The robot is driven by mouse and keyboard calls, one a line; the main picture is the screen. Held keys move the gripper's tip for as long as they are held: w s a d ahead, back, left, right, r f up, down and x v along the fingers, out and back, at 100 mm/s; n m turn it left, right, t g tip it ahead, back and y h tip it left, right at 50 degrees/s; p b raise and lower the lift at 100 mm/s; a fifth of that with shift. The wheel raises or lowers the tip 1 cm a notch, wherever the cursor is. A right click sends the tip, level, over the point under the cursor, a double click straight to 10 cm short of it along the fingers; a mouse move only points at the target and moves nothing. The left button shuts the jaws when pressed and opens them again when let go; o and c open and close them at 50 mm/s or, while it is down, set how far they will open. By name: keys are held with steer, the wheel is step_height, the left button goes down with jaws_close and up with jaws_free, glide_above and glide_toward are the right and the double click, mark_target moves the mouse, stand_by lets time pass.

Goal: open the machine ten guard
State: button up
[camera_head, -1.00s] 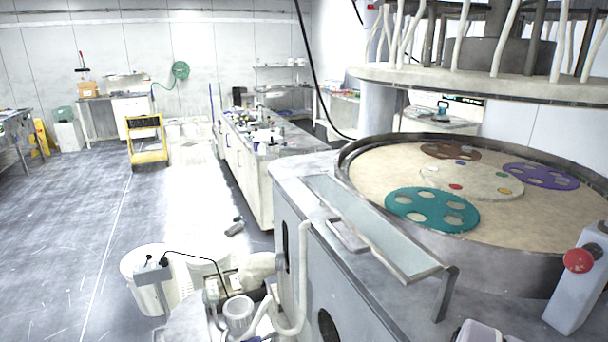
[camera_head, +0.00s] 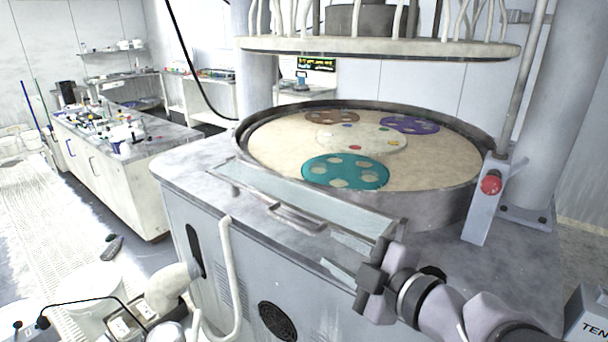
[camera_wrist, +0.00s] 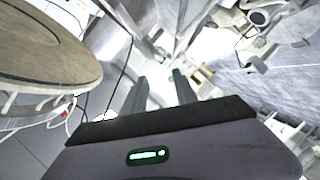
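The guard (camera_head: 320,196) is a long clear panel in a grey frame, lying across the front of the polishing machine, below the rim of its round basin (camera_head: 440,205). A bar handle (camera_head: 297,217) runs along its near side. The handle cannot be made out in the wrist view.
A grey post with a red button (camera_head: 491,185) stands right of the basin. A round upper plate (camera_head: 380,47) hangs above it. A bench (camera_head: 120,170) stands behind left.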

steer(key=p, duration=0.7)
glide_toward(296, 226)
steer(key=b+x, duration=0.1)
steer(key=x, duration=1.1)
steer(key=shift+b, duration=0.4)
jaws_close()
